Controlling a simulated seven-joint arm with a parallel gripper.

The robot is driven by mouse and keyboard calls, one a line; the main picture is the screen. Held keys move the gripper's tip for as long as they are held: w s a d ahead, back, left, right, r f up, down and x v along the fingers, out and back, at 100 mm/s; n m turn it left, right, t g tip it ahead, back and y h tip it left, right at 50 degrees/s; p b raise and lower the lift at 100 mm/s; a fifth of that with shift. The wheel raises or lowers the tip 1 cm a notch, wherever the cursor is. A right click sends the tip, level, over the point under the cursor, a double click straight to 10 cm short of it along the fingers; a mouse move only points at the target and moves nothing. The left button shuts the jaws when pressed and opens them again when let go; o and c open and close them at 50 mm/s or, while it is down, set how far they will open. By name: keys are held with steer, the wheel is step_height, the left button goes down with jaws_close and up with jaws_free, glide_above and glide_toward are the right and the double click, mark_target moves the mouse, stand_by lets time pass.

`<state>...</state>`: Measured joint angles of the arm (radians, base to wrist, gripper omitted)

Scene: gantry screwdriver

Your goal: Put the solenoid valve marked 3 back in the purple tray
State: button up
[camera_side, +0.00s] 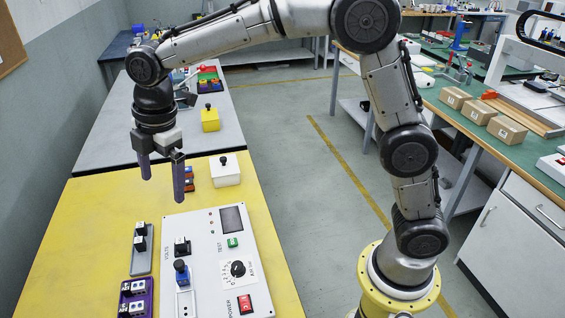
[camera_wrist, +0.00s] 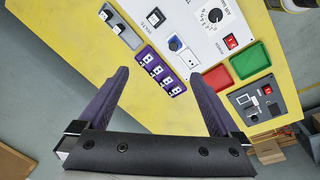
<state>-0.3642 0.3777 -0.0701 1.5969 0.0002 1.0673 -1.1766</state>
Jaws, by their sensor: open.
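My gripper (camera_side: 163,184) is open and empty, its dark fingers pointing down above the yellow table. The purple tray (camera_side: 149,309) is at the lower left of the side view; in the wrist view the tray (camera_wrist: 150,47) lies beyond my fingertips. It holds several small white-and-dark valves (camera_wrist: 157,70). A grey tray (camera_wrist: 134,39) beside it holds dark valves with white tops (camera_side: 140,244). A black part with a light top (camera_side: 182,247) sits on the white test panel (camera_side: 209,221). The marks are too small to read, so I cannot tell which valve is 3.
On the panel stand a blue block with a black knob (camera_side: 181,271), a dial (camera_side: 238,269) and a red switch (camera_side: 245,304). A red tray (camera_wrist: 217,77) and a green tray (camera_wrist: 251,62) lie nearby. A white box with a black knob (camera_side: 225,170) stands behind the panel.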

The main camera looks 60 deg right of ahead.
steer(key=s+d+r+m+t, duration=0.1)
steer(key=s+d+r+m, duration=0.2)
steer(key=s+d+m, duration=0.4)
steer(key=s+d+r+m+t, duration=0.1)
steer(key=s+d+r+m, duration=0.15)
steer(key=s+d, duration=0.4)
steer(key=s+d+f+m+t, duration=0.1)
steer(key=s+f+m, duration=0.1)
steer(key=s+m, duration=0.2)
steer(key=s+d+f+m, duration=0.1)
steer(key=s+m, duration=0.3)
steer(key=s, duration=0.6)
steer(key=shift+s+d+f+t+h, duration=0.15)
steer(key=shift+d+f+t+h, duration=0.25)
steer(key=shift+d, duration=0.25)
